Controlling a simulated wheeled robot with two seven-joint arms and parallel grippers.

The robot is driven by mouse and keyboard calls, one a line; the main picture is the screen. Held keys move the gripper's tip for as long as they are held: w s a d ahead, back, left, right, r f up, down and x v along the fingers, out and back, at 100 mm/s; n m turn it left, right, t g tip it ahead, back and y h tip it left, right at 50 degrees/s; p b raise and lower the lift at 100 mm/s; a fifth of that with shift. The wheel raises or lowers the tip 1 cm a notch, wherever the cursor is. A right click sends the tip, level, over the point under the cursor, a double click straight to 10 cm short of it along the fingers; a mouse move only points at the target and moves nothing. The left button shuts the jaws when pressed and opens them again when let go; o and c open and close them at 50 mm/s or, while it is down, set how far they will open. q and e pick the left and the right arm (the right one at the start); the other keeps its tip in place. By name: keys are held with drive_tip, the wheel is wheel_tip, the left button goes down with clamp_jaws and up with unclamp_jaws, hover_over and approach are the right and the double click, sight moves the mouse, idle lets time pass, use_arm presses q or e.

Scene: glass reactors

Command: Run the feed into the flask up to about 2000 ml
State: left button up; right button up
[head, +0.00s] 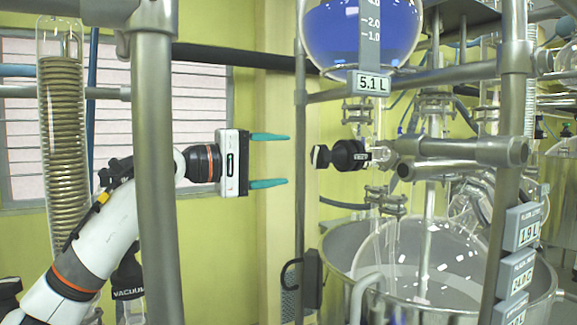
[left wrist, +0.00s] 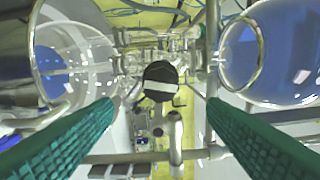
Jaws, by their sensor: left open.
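The feed vessel (head: 362,30) at the top holds blue liquid; the display under it (head: 373,83) reads 5.1 L. Below it is a black valve knob (head: 320,156) on a black body, beside the glass line. The round glass flask (head: 425,255) sits lower, in a steel bath; its contents look clear. A display at right (head: 526,226) reads 1.9 L. My left gripper (head: 287,159) is open and empty, teal fingers one above the other, just left of the knob. In the left wrist view the black knob with a white stripe (left wrist: 160,80) shows between the fingertips (left wrist: 160,103). My right gripper is out of view.
Steel frame posts (head: 300,200) and rails surround the glassware; one post stands just left of the knob. A thicker post (head: 157,180) is in front of my left arm. A coil condenser (head: 62,140) stands at far left. The bath rim (head: 335,262) is below.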

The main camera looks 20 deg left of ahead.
sight(316, 156)
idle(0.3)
use_arm(q)
drive_tip(key=w+d+n+p, duration=0.2)
drive_tip(key=n+p, duration=0.2)
drive_tip(key=n, duration=0.2)
drive_tip(key=w+d+n+p, duration=0.2)
drive_tip(key=w+n+p, duration=0.1)
drive_tip(key=n, duration=0.3)
drive_tip(key=w+d+n+p, duration=0.2)
drive_tip(key=w+n+p, duration=0.1)
drive_tip(key=n+p, duration=0.2)
drive_tip(key=shift+w+r+n+p, duration=0.1)
drive_tip(key=shift+r+n+p, duration=0.15)
drive_tip(key=shift+n, duration=0.25)
drive_tip(key=shift+w+d+f, duration=0.2)
drive_tip(key=shift+w+d, duration=0.25)
drive_tip(key=shift+w, duration=0.1)
drive_tip(key=shift+c, duration=0.5)
drive_tip(key=c, duration=0.9)
